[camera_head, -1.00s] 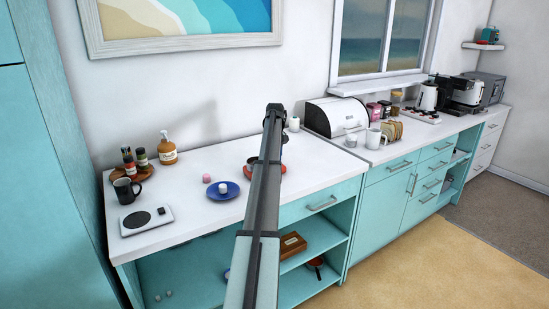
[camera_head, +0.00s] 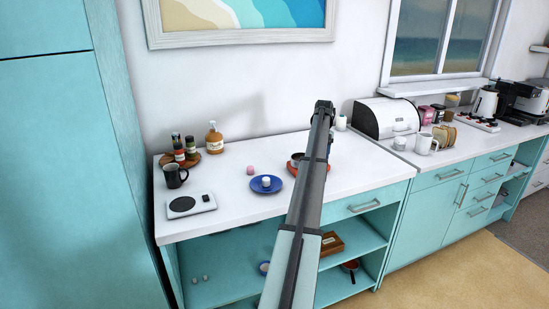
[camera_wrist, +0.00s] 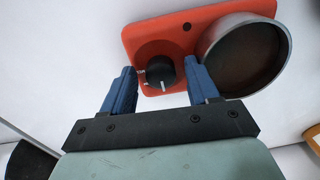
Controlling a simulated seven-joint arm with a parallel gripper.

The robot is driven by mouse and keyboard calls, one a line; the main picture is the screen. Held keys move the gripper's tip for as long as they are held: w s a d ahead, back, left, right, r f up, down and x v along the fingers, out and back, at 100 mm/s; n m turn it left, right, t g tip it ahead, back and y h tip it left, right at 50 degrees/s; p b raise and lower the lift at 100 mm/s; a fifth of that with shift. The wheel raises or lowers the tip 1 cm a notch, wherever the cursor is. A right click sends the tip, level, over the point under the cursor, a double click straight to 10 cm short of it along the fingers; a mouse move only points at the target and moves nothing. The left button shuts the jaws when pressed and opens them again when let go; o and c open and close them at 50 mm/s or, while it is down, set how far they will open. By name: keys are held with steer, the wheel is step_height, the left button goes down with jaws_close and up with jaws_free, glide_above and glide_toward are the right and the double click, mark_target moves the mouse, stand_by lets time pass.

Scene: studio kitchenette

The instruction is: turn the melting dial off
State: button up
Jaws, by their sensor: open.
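An orange-red melter base (camera_wrist: 160,36) fills the upper middle of the wrist view, with a round metal pot (camera_wrist: 245,58) at its right. Its black dial (camera_wrist: 160,70) has a pale pointer line toward the picture's bottom and small white marks on the base nearby. My gripper (camera_wrist: 160,77) is open, its two blue fingers appearing on either side of the dial; I cannot tell whether they touch it. In the head view the melter (camera_head: 293,168) shows on the counter, partly hidden behind my arm; the dial is hidden there.
The white counter (camera_head: 232,221) also holds a blue plate (camera_head: 258,188) with a white item on it, a pink item (camera_head: 250,170), a white hotplate (camera_head: 190,206), a black mug (camera_head: 174,175) and an amber bottle (camera_head: 213,140). Right of my arm stands a white bread bin (camera_head: 383,118).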

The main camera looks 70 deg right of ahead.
steer(key=m, duration=0.7)
steer(key=shift+m, duration=0.4)
steer(key=m, duration=0.8)
step_height(320, 180, up, 14)
steer(key=w+a+f+n+h, duration=0.1)
steer(key=w+a+n, duration=0.3)
steer(key=a, duration=0.4)
steer(key=w+a+f+n+t+h, duration=0.1)
steer(key=w+a+n, duration=0.3)
steer(key=a, duration=0.5)
steer(key=w+a+f+n+h, duration=0.2)
steer(key=w+a+f+n, duration=0.1)
steer(key=a, duration=0.6)
steer(key=shift+w+a+f+n, duration=0.15)
steer(key=shift+w+a+n, duration=0.05)
steer(key=shift+w+n, duration=0.45)
